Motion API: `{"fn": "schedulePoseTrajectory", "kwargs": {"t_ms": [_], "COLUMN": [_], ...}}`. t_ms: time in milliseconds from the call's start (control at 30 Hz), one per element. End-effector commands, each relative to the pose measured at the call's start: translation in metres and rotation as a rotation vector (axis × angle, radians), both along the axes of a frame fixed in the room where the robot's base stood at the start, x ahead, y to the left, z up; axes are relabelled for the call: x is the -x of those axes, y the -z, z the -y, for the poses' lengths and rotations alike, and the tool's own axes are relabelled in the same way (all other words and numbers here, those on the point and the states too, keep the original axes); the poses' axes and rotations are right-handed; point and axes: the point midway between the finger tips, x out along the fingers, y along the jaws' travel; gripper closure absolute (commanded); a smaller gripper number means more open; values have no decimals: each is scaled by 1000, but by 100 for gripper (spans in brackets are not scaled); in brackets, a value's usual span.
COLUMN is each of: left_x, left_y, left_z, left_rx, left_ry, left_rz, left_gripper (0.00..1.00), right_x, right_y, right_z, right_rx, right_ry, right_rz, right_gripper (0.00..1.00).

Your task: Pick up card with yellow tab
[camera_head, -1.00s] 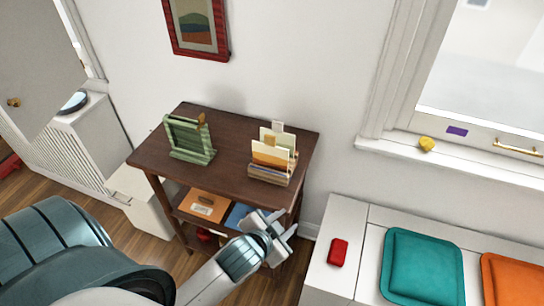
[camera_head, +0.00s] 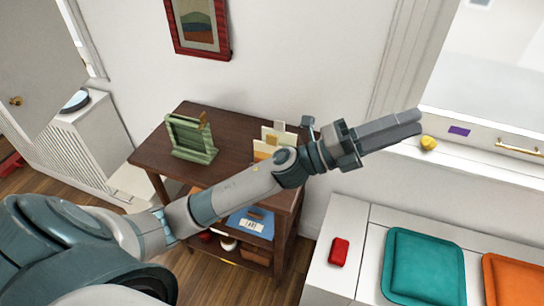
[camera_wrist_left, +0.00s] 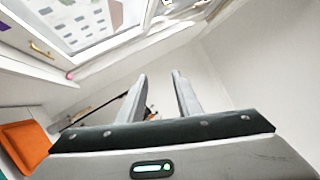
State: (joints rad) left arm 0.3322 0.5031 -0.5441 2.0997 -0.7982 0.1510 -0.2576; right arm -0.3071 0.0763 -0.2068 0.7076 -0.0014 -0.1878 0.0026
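Several cards (camera_head: 280,138) stand upright at the right end of the dark wooden table in the head view. A front orange-and-cream card (camera_head: 262,155) has a small yellowish-tan tab; another tab shows above the cream card behind. My forearm hides the lower cards and most of their holder. My left gripper (camera_head: 416,122) is raised to the right of the cards, pointing right, in front of the window sill. The left wrist view shows its two fingers (camera_wrist_left: 160,76) apart with nothing between them. My right gripper is not in view.
A green slatted rack (camera_head: 190,138) stands on the table's left part (camera_head: 150,155). Blue item (camera_head: 252,222) lies on the shelf below. A white bench to the right holds a red block (camera_head: 339,251) and a teal cushion (camera_head: 422,267). A yellow object (camera_head: 428,143) sits on the sill.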

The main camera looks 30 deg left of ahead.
Motion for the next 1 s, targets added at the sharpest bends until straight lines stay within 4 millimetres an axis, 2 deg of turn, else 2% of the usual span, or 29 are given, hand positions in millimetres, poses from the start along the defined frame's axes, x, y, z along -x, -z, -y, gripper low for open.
{"fn": "schedulePoseTrajectory", "kwargs": {"t_ms": [33, 100, 233, 367, 467, 567, 667, 733, 900, 1000], "left_x": [6, 17, 34, 41, 39, 30, 17, 7, -12, -16], "left_y": [-7, -8, 5, 32, 56, 78, 93, 99, 91, 78], "left_z": [11, 25, 39, 34, 15, -18, -63, -101, -203, -252], "left_rx": [-84, -208, -450, -711, -921, -1140, -1360, -1516, -1861, -2007], "left_ry": [49, 120, 252, 379, 477, 570, 663, 726, 869, 935], "left_rz": [91, 212, 416, 586, 687, 758, 796, 800, 724, 653], "left_gripper": [69, 69, 69, 69, 69, 69, 69, 69, 69, 69], "right_x": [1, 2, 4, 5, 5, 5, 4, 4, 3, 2], "right_y": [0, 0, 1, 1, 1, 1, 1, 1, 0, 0], "right_z": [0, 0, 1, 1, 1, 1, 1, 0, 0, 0], "right_rx": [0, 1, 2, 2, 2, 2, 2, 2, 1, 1], "right_ry": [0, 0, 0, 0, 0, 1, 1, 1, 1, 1], "right_rz": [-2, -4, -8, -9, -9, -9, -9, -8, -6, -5], "right_gripper": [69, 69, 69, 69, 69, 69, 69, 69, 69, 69]}}
